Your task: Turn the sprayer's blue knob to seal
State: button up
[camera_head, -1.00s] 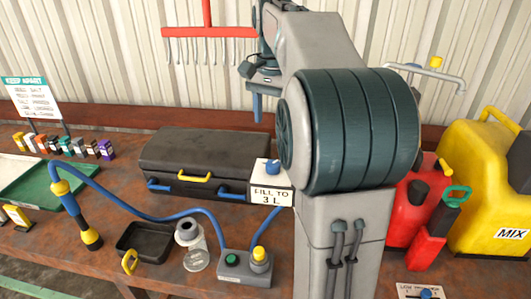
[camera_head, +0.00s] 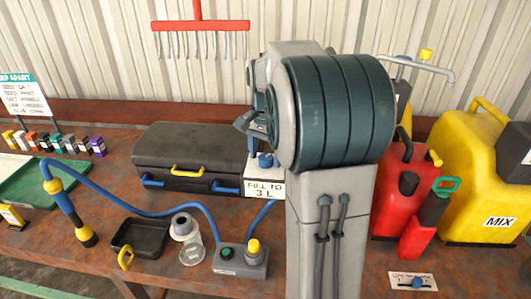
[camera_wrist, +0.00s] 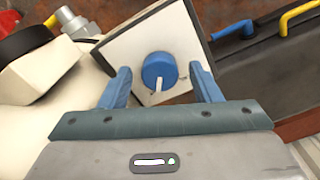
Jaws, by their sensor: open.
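The blue knob (camera_wrist: 159,70) is round and sits on a white plate (camera_wrist: 120,48) in the wrist view. A white pointer on it points down in that picture, toward my palm. In the head view the knob (camera_head: 265,160) shows above the "FILL TO 3 L" sign (camera_head: 264,189), close beside my arm. My gripper (camera_wrist: 160,80) is open, its blue fingers on either side of the knob with gaps. I cannot tell whether the fingertips reach down to its height. The sprayer body is mostly hidden behind my arm in the head view; a pale rounded body (camera_wrist: 50,75) shows at left in the wrist view.
A dark case (camera_head: 195,150) with a yellow handle stands close to the knob. A blue hose (camera_head: 125,203) runs along the bench to a grey box (camera_head: 240,262). Red cans (camera_head: 398,190) and a yellow MIX jug (camera_head: 470,195) stand right of my arm.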

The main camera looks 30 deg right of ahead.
jog(key=shift+f, duration=0.2)
jog(key=shift+c, duration=0.3)
jog(key=c, duration=0.9)
jog(key=shift+n, duration=0.4)
jog(key=n, duration=1.3)
jog(key=shift+d+r+b, duration=0.1)
jog(key=shift+b, duration=0.2)
